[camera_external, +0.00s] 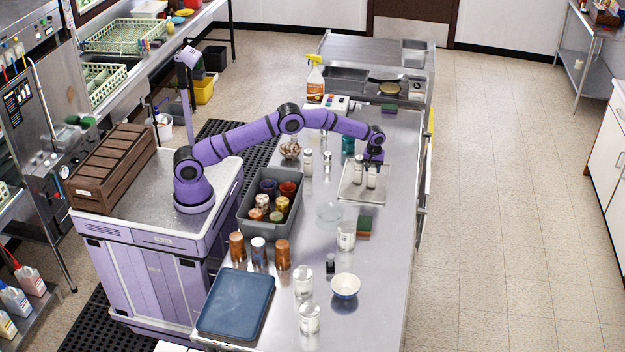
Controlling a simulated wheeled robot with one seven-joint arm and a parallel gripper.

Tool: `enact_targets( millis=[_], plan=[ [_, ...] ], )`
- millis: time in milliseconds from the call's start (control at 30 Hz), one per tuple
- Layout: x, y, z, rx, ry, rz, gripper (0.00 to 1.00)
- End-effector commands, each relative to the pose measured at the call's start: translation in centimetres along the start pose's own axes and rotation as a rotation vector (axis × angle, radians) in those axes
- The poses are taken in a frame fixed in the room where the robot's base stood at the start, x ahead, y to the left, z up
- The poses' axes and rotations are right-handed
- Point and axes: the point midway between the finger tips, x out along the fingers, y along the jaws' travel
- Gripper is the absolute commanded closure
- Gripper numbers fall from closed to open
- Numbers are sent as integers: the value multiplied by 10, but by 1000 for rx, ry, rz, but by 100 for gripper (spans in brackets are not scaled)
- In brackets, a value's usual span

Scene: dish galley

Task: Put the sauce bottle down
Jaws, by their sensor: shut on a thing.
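My gripper (373,163) is over a pale grey tray or board (349,194) on the right side of the steel counter, pointing down. It is shut on a small whitish bottle (371,177), which appears to be the sauce bottle. Its upper part is hidden by the fingers. A similar pale bottle or jar (358,172) stands close to its left. I cannot tell whether the held bottle's base touches the board or is slightly above it.
More pale shakers (308,163) stand left of the board. A clear bowl (329,212), a sponge (364,227) and a glass jar (346,237) are in front. A grey bin (257,236) of jars sits left. A spray bottle (314,82) stands behind.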

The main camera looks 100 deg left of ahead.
Motion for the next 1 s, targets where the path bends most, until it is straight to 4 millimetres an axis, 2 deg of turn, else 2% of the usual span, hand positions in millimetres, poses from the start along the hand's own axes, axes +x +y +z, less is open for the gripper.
enact_targets(
  millis=[267,300,333,600,733,867,1000],
  plan=[
    [2,0,0,0,0,1,84],
    [2,0,0,0,0,1,47],
    [2,0,0,0,0,1,43],
    [1,0,0,0,0,1,43],
    [-7,0,0,0,0,1,43],
    [-27,1,0,0,1,4,43],
    [-56,1,0,0,2,4,43]
  ],
)
